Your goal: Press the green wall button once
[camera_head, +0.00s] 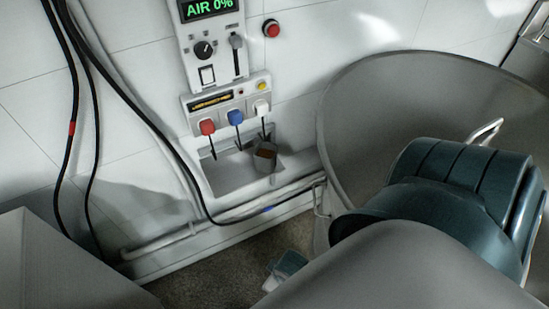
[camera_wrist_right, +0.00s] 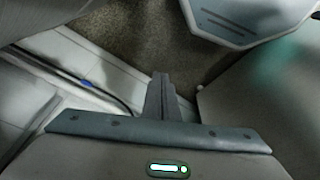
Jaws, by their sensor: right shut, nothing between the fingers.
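No green button shows on the wall in either view. In the head view the wall carries a control panel (camera_head: 222,50) with green "AIR 0%" lettering, a black knob and a slider. A round red button (camera_head: 271,28) sits right of it. My right gripper (camera_wrist_right: 161,92) shows in the wrist view with its dark fingers together and empty. They appear over the floor and wall base, apart from any button. In the head view my right arm fills the lower right, and I cannot make out its fingers there. My left gripper is not in view.
Black cables (camera_head: 145,115) hang at left. A large grey round vessel (camera_head: 350,120) stands at right.

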